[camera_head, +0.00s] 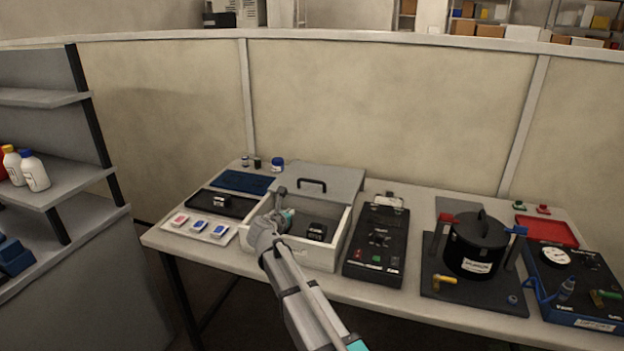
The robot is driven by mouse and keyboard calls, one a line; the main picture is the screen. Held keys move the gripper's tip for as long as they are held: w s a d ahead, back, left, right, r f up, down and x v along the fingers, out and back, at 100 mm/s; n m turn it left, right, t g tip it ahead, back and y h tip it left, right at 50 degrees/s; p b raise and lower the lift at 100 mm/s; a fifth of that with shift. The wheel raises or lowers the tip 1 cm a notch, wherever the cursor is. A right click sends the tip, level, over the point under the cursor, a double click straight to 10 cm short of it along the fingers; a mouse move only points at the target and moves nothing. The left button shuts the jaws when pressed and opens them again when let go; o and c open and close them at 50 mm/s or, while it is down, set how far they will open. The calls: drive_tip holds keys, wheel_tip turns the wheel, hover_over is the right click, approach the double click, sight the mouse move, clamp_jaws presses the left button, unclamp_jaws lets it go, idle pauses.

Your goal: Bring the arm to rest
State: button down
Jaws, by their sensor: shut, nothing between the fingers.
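My gripper (284,213) is at the end of my arm, which reaches up from the bottom centre of the head view. It is over the left part of an open white box (306,250) on the table. The gripper looks small and partly hidden by the wrist; its fingers are shut with nothing held. A small black block (316,232) sits inside the box, to the right of my gripper and apart from it. The box's grey lid (335,183) with a black handle lies at the back of the box.
On the table (410,299), a black control box (377,243) stands right of the white box. Further right are a black cylinder vessel (475,247) and a blue gauge unit (575,285). A card tray (201,227) lies left. A shelf (60,185) with bottles stands far left.

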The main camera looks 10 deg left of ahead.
drive_tip(key=s+d+f+m+g+p, duration=0.1)
drive_tip(key=s+d+m+g+p, duration=0.1)
drive_tip(key=d+m, duration=0.3)
drive_tip(key=s+d+m+g+h+p, duration=0.1)
drive_tip(key=s+d+m, duration=0.3)
drive_tip(key=d, duration=0.6)
drive_tip(key=s+d+f+m+g+p, duration=0.1)
drive_tip(key=s+d+m+g+p, duration=0.1)
drive_tip(key=d+m, duration=0.5)
drive_tip(key=shift+s+d+f+m+g+p, duration=0.35)
drive_tip(key=shift+s+d+g, duration=0.35)
drive_tip(key=shift+g, duration=0.4)
drive_tip(key=s+d+m+g+y+p, duration=0.1)
drive_tip(key=s+d+m+g+y, duration=0.1)
drive_tip(key=s+d+m, duration=0.4)
drive_tip(key=s+d+f+m+g+y+p, duration=0.1)
drive_tip(key=s+d+m+g, duration=0.3)
drive_tip(key=s+m, duration=0.6)
drive_tip(key=shift+s+d+f+m+g+y+p, duration=0.15)
drive_tip(key=shift+s+d+m+g+y+p, duration=0.3)
drive_tip(key=shift+s+d, duration=0.6)
drive_tip(key=shift+s+a, duration=0.15)
